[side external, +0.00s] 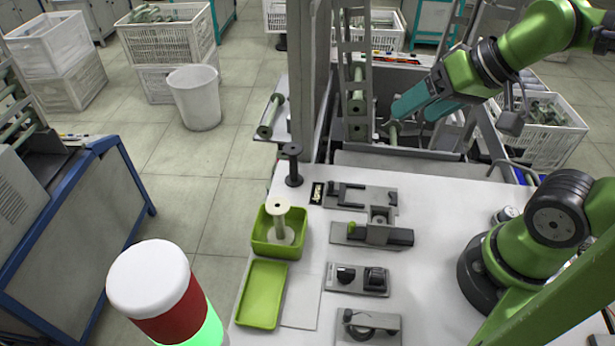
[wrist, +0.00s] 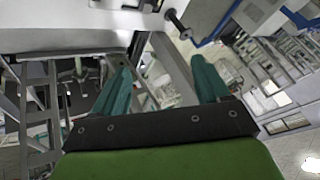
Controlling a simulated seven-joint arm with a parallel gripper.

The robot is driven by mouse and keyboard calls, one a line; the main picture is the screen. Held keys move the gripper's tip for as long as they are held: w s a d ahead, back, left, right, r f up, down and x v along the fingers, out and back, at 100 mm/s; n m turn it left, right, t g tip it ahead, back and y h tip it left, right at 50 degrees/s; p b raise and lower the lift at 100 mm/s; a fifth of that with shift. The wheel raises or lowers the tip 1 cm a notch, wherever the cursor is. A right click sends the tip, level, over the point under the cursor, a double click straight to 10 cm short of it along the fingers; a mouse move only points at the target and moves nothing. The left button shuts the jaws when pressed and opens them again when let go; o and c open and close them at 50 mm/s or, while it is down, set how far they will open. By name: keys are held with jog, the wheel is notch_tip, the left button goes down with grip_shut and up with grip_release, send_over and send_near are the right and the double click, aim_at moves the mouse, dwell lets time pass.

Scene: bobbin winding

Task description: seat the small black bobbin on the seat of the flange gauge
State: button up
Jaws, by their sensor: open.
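A black bobbin (side external: 292,165) with two flanges stands upright at the back left corner of the white table. It also shows near the top of the wrist view (wrist: 178,22), by the table edge. Several grey gauge fixtures stand in a column on the table; I cannot tell for sure which is the flange gauge. The rear fixture (side external: 360,197) has a small dark display beside it, and the one in front (side external: 385,236) has a raised block and green knob. My gripper (side external: 413,115) is open and empty, beyond the table's back edge and well right of the bobbin; its teal fingers show in the wrist view (wrist: 160,72).
A green bin (side external: 264,248) holds a cream bobbin (side external: 278,216); an empty green tray (side external: 261,295) lies before it. Two more fixtures (side external: 357,290) (side external: 352,333) stand nearer. A grey upright column (side external: 313,90) and ladder-like rack stand behind the table, between gripper and bobbin.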

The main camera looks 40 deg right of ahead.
dwell(0.3)
jog(key=shift+c, duration=0.9)
jog(key=shift+w+a+r+m, duration=0.1)
jog(key=shift+w+r+m, duration=0.05)
jog(key=shift+w+m, duration=0.15)
jog(key=m+g+h, duration=0.2)
jog(key=m+g, duration=0.5)
jog(key=m, duration=1.5)
send_over(293, 148)
notch_tip(293, 148, down, 9)
jog(key=shift+a+r, duration=0.15)
jog(key=shift+r, duration=0.05)
jog(key=shift+f, duration=3.9)
jog(key=shift+r, duration=0.15)
